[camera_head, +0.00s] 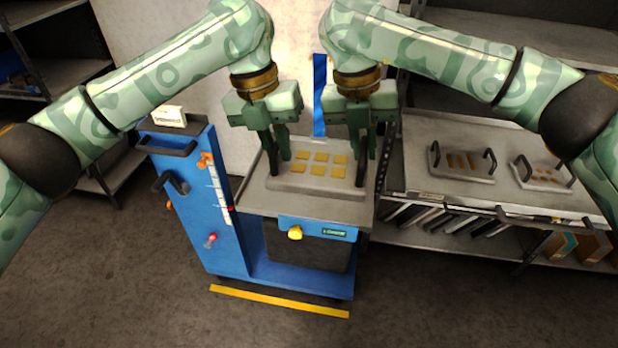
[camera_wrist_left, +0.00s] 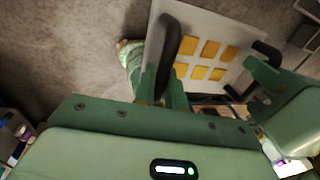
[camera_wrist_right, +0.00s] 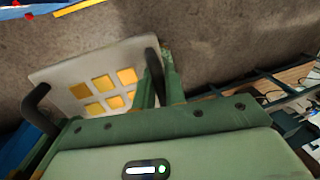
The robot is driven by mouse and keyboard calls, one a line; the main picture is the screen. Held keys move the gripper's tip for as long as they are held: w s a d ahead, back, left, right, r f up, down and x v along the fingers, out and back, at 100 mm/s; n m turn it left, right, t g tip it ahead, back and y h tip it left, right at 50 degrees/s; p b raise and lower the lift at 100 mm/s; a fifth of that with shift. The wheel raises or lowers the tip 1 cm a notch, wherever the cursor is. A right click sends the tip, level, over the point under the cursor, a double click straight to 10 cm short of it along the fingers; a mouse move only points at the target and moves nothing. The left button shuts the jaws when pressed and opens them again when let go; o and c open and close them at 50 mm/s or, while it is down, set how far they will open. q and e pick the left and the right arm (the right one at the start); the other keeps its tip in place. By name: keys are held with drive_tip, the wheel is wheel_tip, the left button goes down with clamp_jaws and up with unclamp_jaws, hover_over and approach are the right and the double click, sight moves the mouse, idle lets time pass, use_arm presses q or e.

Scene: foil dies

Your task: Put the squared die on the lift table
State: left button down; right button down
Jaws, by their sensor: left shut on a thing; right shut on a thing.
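The squared die (camera_head: 312,187) is a pale grey plate with several gold square pads and a black handle at each end. In the head view it appears level, in front of the metal top of the blue lift table (camera_head: 252,200). My left gripper (camera_head: 279,148) is shut on its left handle, and my right gripper (camera_head: 361,155) is shut on its right handle. The die also shows in the left wrist view (camera_wrist_left: 212,22) and the right wrist view (camera_wrist_right: 110,61), with floor past its edges. Fingers partly hide the handles. I cannot tell whether the die touches the table top.
Two other handled dies, one with gold bars (camera_head: 461,175) and one with small gold spots (camera_head: 543,186), sit on the grey bench (camera_head: 425,130) at right. A blue console (camera_head: 195,200) with a handle stands left of the table. A yellow floor strip (camera_head: 280,301) lies in front.

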drive_tip(key=shift+d, duration=0.25)
use_arm(q)
drive_tip(key=shift+w+f, duration=0.1)
use_arm(e)
drive_tip(key=shift+f, duration=0.1)
